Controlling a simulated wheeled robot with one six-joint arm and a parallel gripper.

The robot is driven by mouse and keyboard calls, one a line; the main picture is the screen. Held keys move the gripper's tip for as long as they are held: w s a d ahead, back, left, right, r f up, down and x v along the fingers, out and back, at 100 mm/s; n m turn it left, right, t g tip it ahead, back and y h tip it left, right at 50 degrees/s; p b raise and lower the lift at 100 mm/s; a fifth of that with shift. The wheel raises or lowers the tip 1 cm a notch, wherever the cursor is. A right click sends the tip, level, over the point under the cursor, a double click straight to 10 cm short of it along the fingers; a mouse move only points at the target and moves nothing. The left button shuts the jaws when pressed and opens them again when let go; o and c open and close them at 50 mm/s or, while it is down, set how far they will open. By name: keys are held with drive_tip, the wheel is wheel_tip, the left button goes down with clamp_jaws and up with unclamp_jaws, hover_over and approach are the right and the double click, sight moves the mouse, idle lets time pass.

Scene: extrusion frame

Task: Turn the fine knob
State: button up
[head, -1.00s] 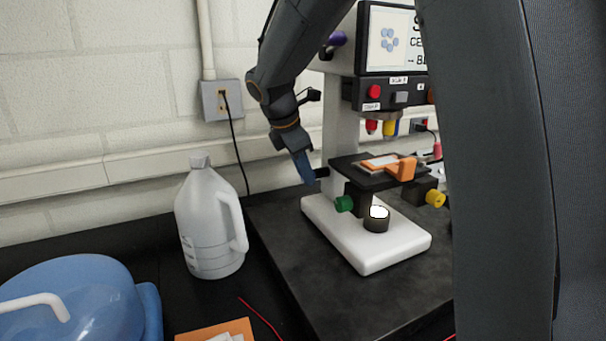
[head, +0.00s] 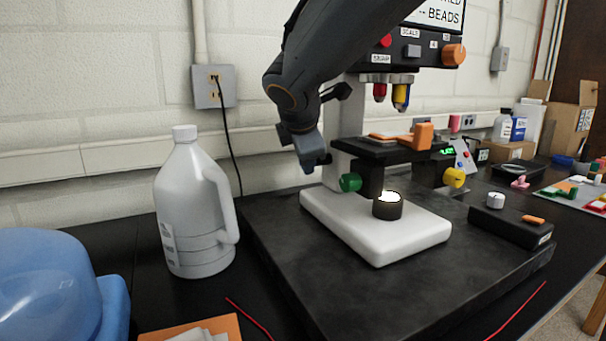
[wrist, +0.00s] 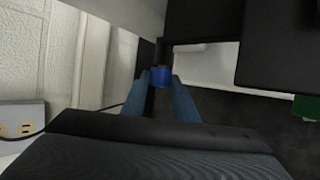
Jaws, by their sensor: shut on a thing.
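A blue knob (wrist: 160,77) on a dark shaft sits between the fingertips of my gripper (wrist: 162,90) in the wrist view. The gripper is shut on it. In the head view my gripper (head: 311,163) is at the left of the microscope, beside its stage (head: 385,150); the blue knob cannot be made out there. A green knob (head: 350,182) is below the stage and a yellow knob (head: 454,177) is on the right side. The green knob also shows at the right edge of the wrist view (wrist: 307,107). I cannot tell from labels which knob is the fine one.
The microscope's white base (head: 375,228) stands on a dark slab. A grey jug (head: 195,210) stands to the left, near a wall outlet (head: 214,87). A black control box (head: 510,226) is to the right. The slab's front is clear.

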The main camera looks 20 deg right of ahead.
drive_tip(key=shift+s+f+t+b, duration=0.15)
drive_tip(key=shift+t+b, duration=0.75)
drive_tip(key=shift+b, duration=1.7)
drive_tip(key=o, duration=1.1)
drive_tip(key=shift+c, duration=0.2)
drive_tip(key=p+v, duration=0.7)
drive_tip(key=p, duration=0.1)
drive_tip(key=shift+s+r+p, duration=0.3)
drive_tip(key=shift+p, duration=0.05)
